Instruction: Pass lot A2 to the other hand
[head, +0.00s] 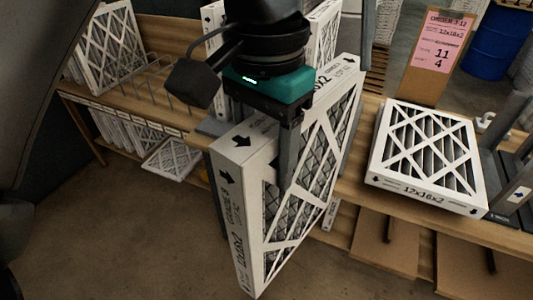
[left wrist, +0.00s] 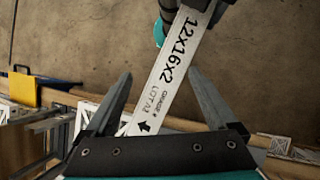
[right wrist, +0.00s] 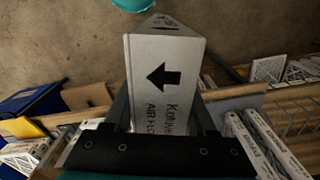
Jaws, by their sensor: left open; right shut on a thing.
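Lot A2, a white-framed filter (head: 310,165) marked 12x16x2, hangs on edge and tilted in front of the shelf in the head view. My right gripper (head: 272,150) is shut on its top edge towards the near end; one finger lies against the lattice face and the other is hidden. The right wrist view shows the filter (right wrist: 165,75) between the fingers. My left gripper (left wrist: 160,75) is open, its fingers apart either side of the far end of the filter's printed edge (left wrist: 175,65). The edge runs slanted between them. Contact cannot be told.
Another 12x16x2 filter (head: 425,155) lies flat on the shelf (head: 360,125) at the right, before a pink sign (head: 440,45). More filters (head: 105,45) stand in a wire rack at the left. A blue drum (head: 490,45) stands behind. Bare floor (head: 110,245) lies in front.

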